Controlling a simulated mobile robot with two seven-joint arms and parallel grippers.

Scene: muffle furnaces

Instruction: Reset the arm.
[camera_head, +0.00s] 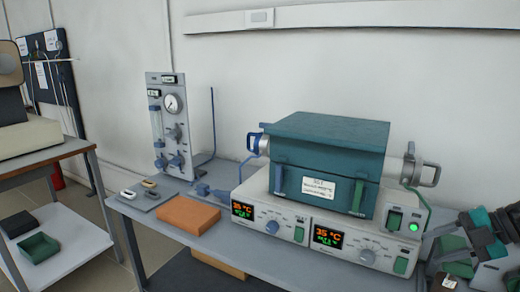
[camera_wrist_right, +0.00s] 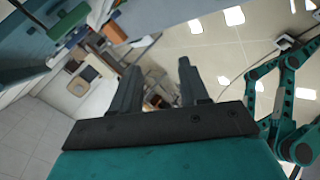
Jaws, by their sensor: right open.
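My right gripper (camera_wrist_right: 158,84) is open in the right wrist view. Its two dark fingers stand apart with nothing between them. In the head view my right arm, in teal and dark grey, is folded at the right edge, beside the furnace controller; its fingertips are hard to make out there. My left arm and gripper are not in view. The teal muffle furnace (camera_head: 325,150) sits shut on a white controller (camera_head: 315,238), whose two displays both read about 35 °C. A green light glows on the controller's right side.
A gauge panel (camera_head: 170,125) stands at the back left of the grey bench. An orange-brown block (camera_head: 187,215) and a small grey plate (camera_head: 146,194) with small parts lie before it. A side table (camera_head: 45,160) stands left, beyond a floor gap. Teal links show close right in the wrist view.

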